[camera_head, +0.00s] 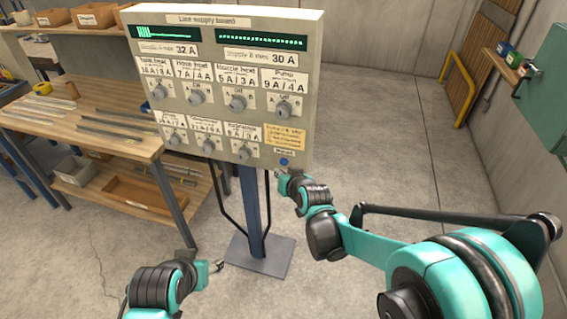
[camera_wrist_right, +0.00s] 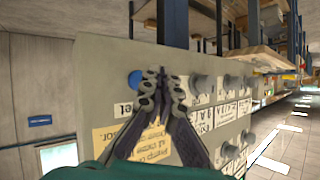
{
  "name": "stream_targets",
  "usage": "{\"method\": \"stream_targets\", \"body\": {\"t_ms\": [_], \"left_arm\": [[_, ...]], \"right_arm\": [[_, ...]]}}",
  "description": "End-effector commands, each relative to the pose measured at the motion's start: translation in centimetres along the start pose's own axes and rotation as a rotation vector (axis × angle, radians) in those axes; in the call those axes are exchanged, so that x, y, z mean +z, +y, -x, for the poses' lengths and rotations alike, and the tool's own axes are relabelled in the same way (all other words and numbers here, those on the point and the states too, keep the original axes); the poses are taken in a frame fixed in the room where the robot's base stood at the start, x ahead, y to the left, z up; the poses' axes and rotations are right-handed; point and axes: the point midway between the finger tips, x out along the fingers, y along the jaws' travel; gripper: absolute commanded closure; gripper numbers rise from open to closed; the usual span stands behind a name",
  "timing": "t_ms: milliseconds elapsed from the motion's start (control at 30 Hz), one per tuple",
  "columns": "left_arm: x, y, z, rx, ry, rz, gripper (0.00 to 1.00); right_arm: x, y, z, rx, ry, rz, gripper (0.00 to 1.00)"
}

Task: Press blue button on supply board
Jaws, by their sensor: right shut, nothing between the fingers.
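The line supply board (camera_head: 222,115) is a beige panel on a blue post, with green displays, knobs and labels. Its blue button (camera_head: 284,161) sits at the lower right, by a small label below a yellow note. My right gripper (camera_head: 283,178) is just below and in front of the button in the head view. In the right wrist view, the shut, empty right gripper (camera_wrist_right: 164,75) has its fingertips beside the blue button (camera_wrist_right: 135,79); I cannot tell whether they touch the board. My left gripper (camera_head: 214,266) is low at the bottom left, away from the board; its fingers are too small to read.
A wooden workbench (camera_head: 85,115) with metal strips and trays stands left of the board. A teal cabinet (camera_head: 545,85) is on the right wall, near a yellow rail (camera_head: 465,90). The concrete floor right of the board is clear.

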Motion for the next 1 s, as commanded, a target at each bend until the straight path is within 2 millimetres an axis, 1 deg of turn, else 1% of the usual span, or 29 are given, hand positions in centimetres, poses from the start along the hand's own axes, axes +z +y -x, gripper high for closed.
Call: {"method": "stream_targets", "body": {"t_ms": [200, 400, 867, 967, 1000], "left_arm": [[-0.1, 0.0, 0.1, 0.0, 0.0, 0.0, 0.47], [-0.1, 0.0, 0.2, 0.0, 0.0, 0.0, 0.47], [-0.1, 0.0, 0.2, 0.0, 0.0, 0.0, 0.47], [-0.1, 0.0, 0.2, 0.0, 0.0, 0.0, 0.47], [-0.1, 0.0, 0.2, 0.0, 0.0, 0.0, 0.47]], "right_arm": [[1.1, -1.2, 1.6, -0.001, 0.0, 0.0, 1.0], [1.8, -1.8, 2.5, -0.001, 0.0, 0.0, 1.0], [1.8, -1.8, 2.5, 0.0, 0.0, 0.0, 1.0], [1.7, -1.4, 3.2, 0.008, -0.009, 0.001, 1.0], [1.7, -1.1, 3.9, 0.016, -0.017, 0.002, 1.0]]}}
